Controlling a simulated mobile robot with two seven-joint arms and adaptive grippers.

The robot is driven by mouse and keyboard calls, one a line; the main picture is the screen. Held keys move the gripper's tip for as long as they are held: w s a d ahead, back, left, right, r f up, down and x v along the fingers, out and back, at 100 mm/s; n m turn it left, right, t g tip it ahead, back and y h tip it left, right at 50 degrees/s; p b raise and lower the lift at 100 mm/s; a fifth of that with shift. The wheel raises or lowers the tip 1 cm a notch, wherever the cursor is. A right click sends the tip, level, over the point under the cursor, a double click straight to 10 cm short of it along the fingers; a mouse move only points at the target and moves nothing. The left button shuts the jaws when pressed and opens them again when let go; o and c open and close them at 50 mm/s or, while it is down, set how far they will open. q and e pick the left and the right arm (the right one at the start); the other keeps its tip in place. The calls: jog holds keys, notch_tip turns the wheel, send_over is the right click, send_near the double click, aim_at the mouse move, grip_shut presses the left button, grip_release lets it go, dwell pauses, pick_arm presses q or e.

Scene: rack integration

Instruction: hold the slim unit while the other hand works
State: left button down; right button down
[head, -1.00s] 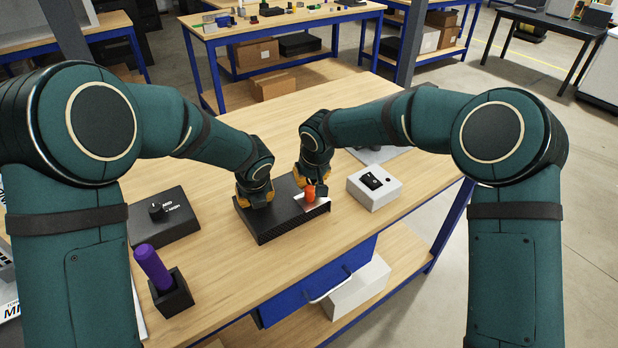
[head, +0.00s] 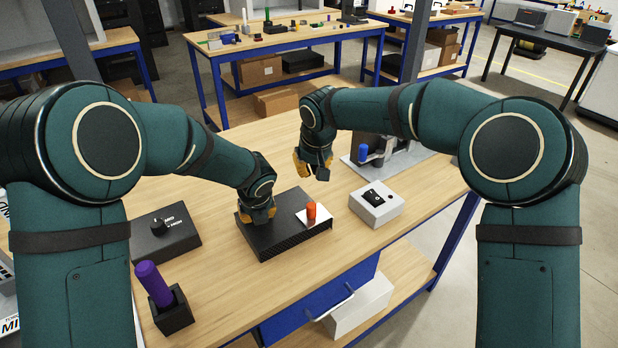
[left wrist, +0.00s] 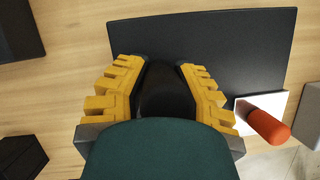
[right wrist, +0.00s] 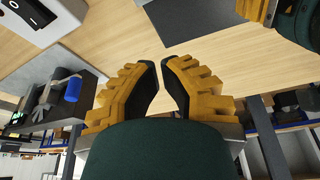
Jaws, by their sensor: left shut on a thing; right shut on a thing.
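The slim unit (head: 285,232) is a flat black slab lying on the wooden table. A white plate (head: 309,216) with an upright orange knob (head: 312,210) is at its right end. My left gripper (head: 256,214) is shut on the unit's left part; in the left wrist view the fingers (left wrist: 165,92) point down onto it, hiding the grip itself. My right gripper (head: 318,172) is above the table behind the unit, apart from the knob. Its fingertips (right wrist: 163,72) are close together; what they hold cannot be made out.
A white box with a black switch (head: 376,198) stands right of the unit. Behind it is a grey fixture with a blue knob (head: 363,152). Bare tabletop lies in front.

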jog(key=shift+s+d+r, duration=0.1)
jog(key=shift+s+r, duration=0.1)
jog(key=shift+r, duration=0.5)
jog(key=v, duration=1.2)
pick_arm(q)
jog(key=c, duration=0.8)
grip_release()
pick_arm(e)
jog(key=shift+d, duration=0.1)
